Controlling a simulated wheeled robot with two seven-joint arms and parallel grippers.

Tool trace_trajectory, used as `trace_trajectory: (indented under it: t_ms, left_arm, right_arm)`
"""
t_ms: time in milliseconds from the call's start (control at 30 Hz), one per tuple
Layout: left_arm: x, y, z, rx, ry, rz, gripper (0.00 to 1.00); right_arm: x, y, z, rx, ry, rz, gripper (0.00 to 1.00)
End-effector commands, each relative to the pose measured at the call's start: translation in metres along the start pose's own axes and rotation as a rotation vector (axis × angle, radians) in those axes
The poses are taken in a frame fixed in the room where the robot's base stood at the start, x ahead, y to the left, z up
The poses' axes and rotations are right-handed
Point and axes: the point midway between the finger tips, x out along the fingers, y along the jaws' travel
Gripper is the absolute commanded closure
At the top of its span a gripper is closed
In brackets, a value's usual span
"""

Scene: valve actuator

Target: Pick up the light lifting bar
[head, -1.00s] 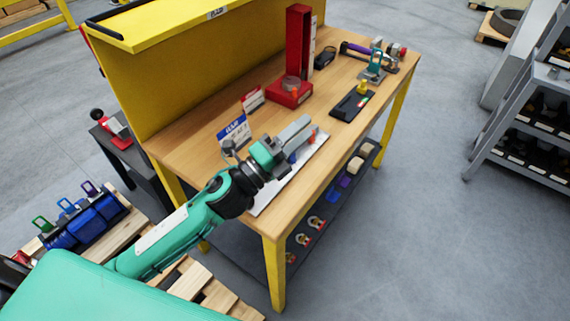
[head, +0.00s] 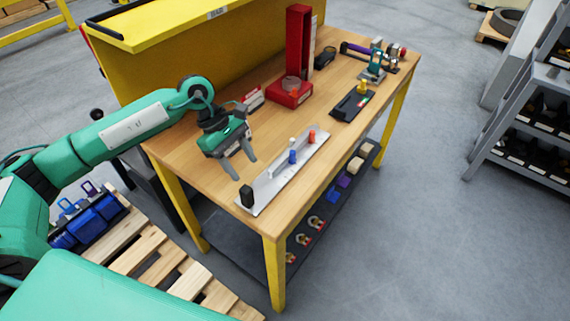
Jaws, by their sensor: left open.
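A pale grey bar-like piece (head: 285,164) lies lengthwise on a flat light plate (head: 262,201) near the table's front edge; I cannot tell for sure that it is the light lifting bar. A blue peg (head: 292,156) and a red-orange peg (head: 311,137) stand along it, and a black block (head: 246,196) sits at the plate's near left end. My left gripper (head: 241,168) is open and empty, fingers pointing down, above the table just left of the bar. The fingers look apart from the bar. My right gripper is not in view.
The wooden table (head: 190,150) also carries a red stand (head: 297,50), a black tray with a yellow knob (head: 352,103) and a purple-handled tool (head: 356,49). A yellow panel (head: 190,70) rises along the back. Shackles (head: 304,239) lie on the lower shelf.

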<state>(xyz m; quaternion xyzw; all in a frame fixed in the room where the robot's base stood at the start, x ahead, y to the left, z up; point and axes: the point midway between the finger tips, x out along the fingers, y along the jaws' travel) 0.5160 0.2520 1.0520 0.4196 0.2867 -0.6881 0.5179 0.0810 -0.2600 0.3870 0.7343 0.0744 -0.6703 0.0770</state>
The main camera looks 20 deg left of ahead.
Motion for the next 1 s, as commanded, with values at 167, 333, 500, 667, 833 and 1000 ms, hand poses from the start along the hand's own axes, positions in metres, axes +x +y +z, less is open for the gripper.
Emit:
trace_trajectory:
  t_ms: [167,333,500,667,833,1000]
  left_arm:
    - [-0.014,-0.007,-0.025,0.014,0.103,-0.047,0.49]
    - [0.006,-0.010,-0.030,0.014,0.113,-0.058,0.49]
    - [0.040,-0.012,-0.033,0.014,0.111,-0.057,0.49]
    - [0.062,-0.012,-0.036,0.015,0.111,-0.054,0.49]
    - [0.071,-0.012,-0.037,0.014,0.111,-0.053,0.49]
    - [0.087,-0.013,-0.041,0.013,0.109,-0.055,0.49]
  right_arm:
    - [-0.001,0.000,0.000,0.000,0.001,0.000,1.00]
    - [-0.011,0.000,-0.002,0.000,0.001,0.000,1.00]
    - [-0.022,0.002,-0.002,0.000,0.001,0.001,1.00]
    - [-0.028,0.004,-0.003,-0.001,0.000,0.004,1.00]
    - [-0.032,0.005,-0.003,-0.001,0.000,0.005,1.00]
    - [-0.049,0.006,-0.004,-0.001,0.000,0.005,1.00]
